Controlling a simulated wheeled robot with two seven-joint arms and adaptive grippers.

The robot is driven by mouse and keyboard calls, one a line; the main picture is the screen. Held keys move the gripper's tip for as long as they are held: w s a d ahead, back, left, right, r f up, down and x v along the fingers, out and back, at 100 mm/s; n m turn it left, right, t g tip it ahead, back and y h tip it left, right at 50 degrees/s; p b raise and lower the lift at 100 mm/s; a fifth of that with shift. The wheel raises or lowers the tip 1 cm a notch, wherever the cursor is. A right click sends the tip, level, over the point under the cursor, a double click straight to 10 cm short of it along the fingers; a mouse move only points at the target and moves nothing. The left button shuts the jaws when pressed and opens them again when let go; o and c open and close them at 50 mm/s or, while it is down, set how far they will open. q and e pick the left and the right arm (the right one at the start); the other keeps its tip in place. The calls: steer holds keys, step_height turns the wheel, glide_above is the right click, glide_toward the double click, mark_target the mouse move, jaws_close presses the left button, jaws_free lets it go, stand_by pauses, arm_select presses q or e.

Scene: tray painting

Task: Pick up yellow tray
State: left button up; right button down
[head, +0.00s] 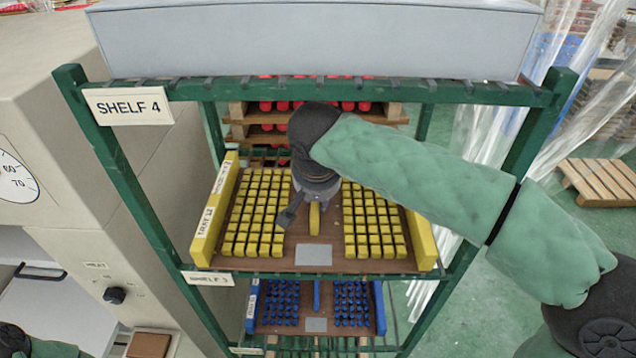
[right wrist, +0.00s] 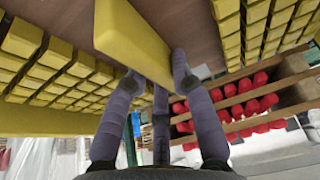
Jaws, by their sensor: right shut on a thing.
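The yellow tray (head: 215,215) rests on the green rack's middle shelf in the head view. It has yellow side walls, a brown base, rows of small yellow blocks and a yellow middle handle bar (head: 314,218). My right gripper (head: 306,207) reaches in from the right and is shut on that bar. In the right wrist view, the fingers (right wrist: 156,78) sit on both sides of the yellow bar (right wrist: 132,40), between the block rows. The far end of the bar is hidden by my gripper in the head view. My left gripper is out of view.
The rack's green posts (head: 115,165) stand close on both sides. A grey box (head: 310,40) is on the top shelf above my arm. A blue tray (head: 380,308) is on the shelf below. Red parts on wooden racks (head: 255,118) stand behind. A beige machine (head: 160,240) is at left.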

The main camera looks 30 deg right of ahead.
glide_toward(316, 253)
steer(key=x, duration=0.5)
steer(key=shift+w+d, duration=0.25)
steer(key=shift+w, duration=0.1)
steer(key=shift+s+a+f, duration=0.1)
steer(key=shift+s+a, duration=0.1)
steer(key=shift+s, duration=0.15)
